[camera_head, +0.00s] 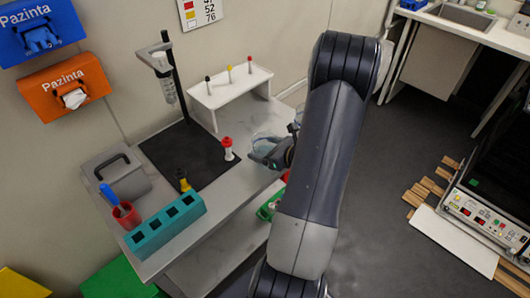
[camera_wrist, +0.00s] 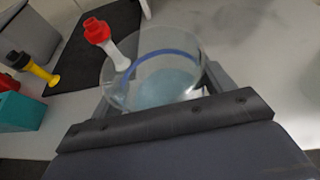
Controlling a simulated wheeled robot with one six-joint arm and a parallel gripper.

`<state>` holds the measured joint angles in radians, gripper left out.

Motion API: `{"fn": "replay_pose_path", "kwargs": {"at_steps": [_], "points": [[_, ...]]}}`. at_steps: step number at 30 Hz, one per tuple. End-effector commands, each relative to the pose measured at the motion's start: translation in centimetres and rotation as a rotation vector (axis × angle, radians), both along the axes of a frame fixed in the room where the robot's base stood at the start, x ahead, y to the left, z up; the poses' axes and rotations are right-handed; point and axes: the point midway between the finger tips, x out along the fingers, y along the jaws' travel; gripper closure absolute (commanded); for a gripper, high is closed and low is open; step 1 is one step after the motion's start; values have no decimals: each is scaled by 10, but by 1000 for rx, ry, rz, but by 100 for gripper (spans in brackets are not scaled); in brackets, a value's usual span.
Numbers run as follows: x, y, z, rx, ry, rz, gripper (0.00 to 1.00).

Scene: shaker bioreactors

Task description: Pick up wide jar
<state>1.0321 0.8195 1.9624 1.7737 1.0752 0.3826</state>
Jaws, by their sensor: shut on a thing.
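The wide jar (camera_wrist: 165,85) is a clear glass vessel with a blue ring and a pale blue tint inside. In the wrist view it sits between the two fingers of my gripper (camera_wrist: 160,92), which is shut on it. In the head view the jar (camera_head: 263,147) shows at the bench's right side, partly hidden by my gripper (camera_head: 272,158) and arm. I cannot tell whether its base touches the bench.
A red-capped white bottle (camera_head: 227,149) stands left of the jar on the black mat (camera_head: 185,158). A yellow bottle with a black cap (camera_head: 184,181), a teal rack (camera_head: 165,222) and a grey box (camera_head: 113,175) are further left. A white stand (camera_head: 230,88) is behind.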

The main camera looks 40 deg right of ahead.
Motion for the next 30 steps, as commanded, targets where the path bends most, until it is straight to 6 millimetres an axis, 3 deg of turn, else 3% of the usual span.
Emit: {"fn": "replay_pose_path", "kwargs": {"at_steps": [14, 30], "points": [[0, 0, 14, -4, -3, 1, 54], [0, 0, 89, -5, -3, 1, 54]]}}
